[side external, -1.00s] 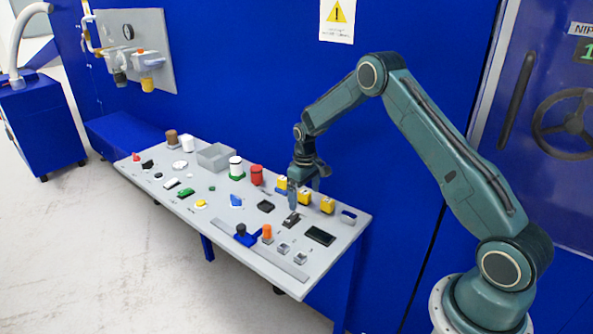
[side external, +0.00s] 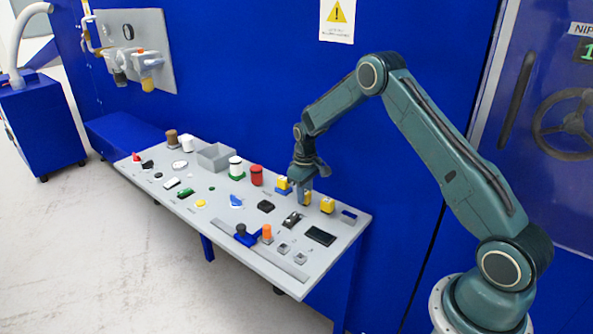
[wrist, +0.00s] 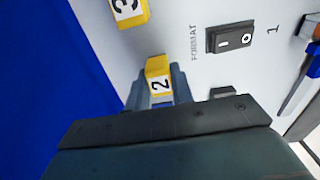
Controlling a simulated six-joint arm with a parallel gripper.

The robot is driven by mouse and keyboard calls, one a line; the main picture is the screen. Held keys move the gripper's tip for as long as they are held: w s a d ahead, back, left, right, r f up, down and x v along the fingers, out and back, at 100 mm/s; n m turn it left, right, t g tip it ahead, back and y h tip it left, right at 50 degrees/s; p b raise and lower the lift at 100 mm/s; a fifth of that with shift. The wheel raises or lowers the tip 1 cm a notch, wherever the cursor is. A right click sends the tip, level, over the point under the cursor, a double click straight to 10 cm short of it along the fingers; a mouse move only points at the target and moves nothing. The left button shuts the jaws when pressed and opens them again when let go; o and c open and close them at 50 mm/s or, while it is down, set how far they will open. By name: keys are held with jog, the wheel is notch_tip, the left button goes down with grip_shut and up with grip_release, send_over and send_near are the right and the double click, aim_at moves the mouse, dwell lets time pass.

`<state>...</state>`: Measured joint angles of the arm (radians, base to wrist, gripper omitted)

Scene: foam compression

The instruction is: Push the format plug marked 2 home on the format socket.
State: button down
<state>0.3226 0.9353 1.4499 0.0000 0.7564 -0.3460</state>
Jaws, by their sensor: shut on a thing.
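The yellow format plug marked 2 (wrist: 160,82) is upright between the grey fingers of my gripper (wrist: 158,92) in the wrist view. In the side view, my gripper (side external: 305,196) is low over the panel and shut on this plug, the middle one (side external: 307,197) of a row of three yellow plugs. The plug's foot is hidden by the fingers.
A yellow plug marked 3 (wrist: 130,10) stands beside plug 2. The grey panel (side external: 225,222) carries a red cylinder (side external: 256,176) and an orange cylinder (side external: 267,232). A blue wall rises behind.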

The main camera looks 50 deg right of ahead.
jog(key=shift+r, duration=0.2)
dwell(0.3)
jog(key=shift+r, duration=1.85)
jog(key=shift+w+a+r, duration=0.2)
jog(key=shift+w+a, duration=0.2)
jog(key=shift+w, duration=0.1)
jog(key=w+a+r, duration=0.4)
jog(key=w+a, duration=0.3)
jog(key=a, duration=0.1)
jog(key=shift+f, duration=0.1)
jog(key=shift+f, duration=2.95)
